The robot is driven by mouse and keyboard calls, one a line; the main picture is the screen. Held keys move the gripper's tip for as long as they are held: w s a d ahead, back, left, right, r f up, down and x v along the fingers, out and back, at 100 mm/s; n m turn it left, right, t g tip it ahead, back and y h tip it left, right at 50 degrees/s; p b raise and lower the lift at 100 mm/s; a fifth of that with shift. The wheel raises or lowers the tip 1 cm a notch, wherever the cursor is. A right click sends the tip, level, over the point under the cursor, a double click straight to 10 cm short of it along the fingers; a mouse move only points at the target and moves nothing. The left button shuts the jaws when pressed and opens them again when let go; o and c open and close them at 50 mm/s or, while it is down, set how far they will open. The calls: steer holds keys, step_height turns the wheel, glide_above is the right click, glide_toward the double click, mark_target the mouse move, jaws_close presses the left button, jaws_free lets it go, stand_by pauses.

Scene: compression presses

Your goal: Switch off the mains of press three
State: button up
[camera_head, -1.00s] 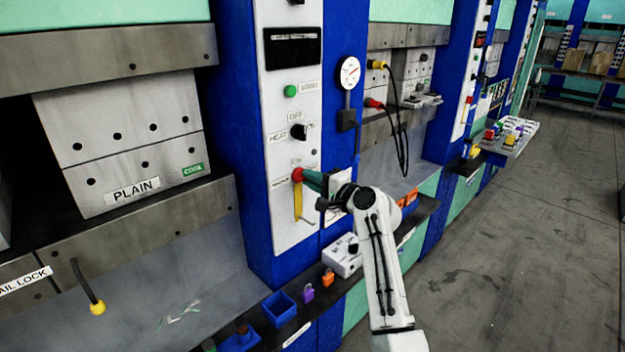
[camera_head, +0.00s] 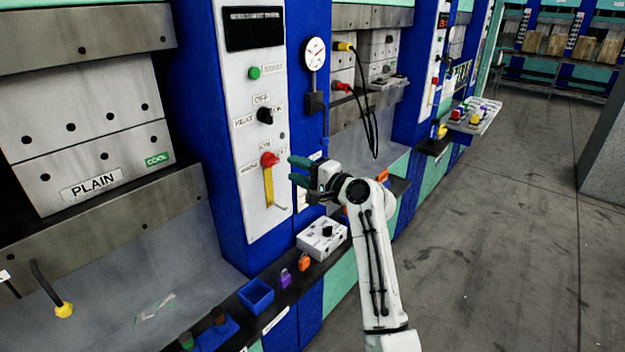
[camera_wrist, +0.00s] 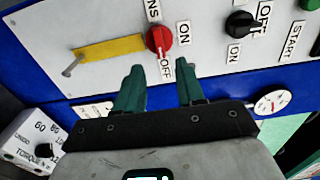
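The red mains knob (camera_head: 269,159) is on the white control panel (camera_head: 246,110) of the press marked PLAIN. It also shows in the wrist view (camera_wrist: 158,38), with an ON label to its right and an OFF label (camera_wrist: 166,70) below it. A pale mark on the knob seems to point towards OFF, but it is small. My gripper (camera_head: 291,170) is right of the knob, apart from it. In the wrist view my gripper (camera_wrist: 160,80) has its two teal fingers spread, with nothing between them. The press number is not readable.
A yellow strip (camera_head: 268,187) hangs below the knob. A black heat knob (camera_head: 264,115) and a green start button (camera_head: 254,73) are above. A torque box (camera_head: 321,237), purple padlock (camera_head: 285,278), orange padlock (camera_head: 304,263) and blue bin (camera_head: 256,296) are on the ledge.

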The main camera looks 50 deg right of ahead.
steer(key=shift+s+d+b, duration=0.1)
steer(key=shift+s+b, duration=0.35)
steer(key=shift+s, duration=2.2)
steer(key=s+a+f+n+g+y, duration=0.1)
steer(key=s+a+f+n+g, duration=0.45)
steer(key=a+f, duration=0.4)
steer(key=s+a+f+n+g+y, duration=0.1)
steer(key=s+a+f+n+g, duration=0.45)
steer(key=f, duration=0.75)
steer(key=s+a+f+n+g+h, duration=0.1)
steer(key=s+a+f+n+g, duration=0.1)
steer(key=s, duration=0.5)
steer(key=s+a+f+n+g+h, duration=0.1)
steer(key=s+a+f+n+g, duration=0.1)
steer(key=s, duration=0.6)
steer(key=s+a+f+n+g, duration=0.2)
steer(key=s+a+f, duration=0.1)
steer(key=s, duration=0.5)
steer(key=shift+a+f+h, duration=0.15)
steer(key=shift+f+h, duration=0.25)
steer(key=shift+f, duration=0.05)
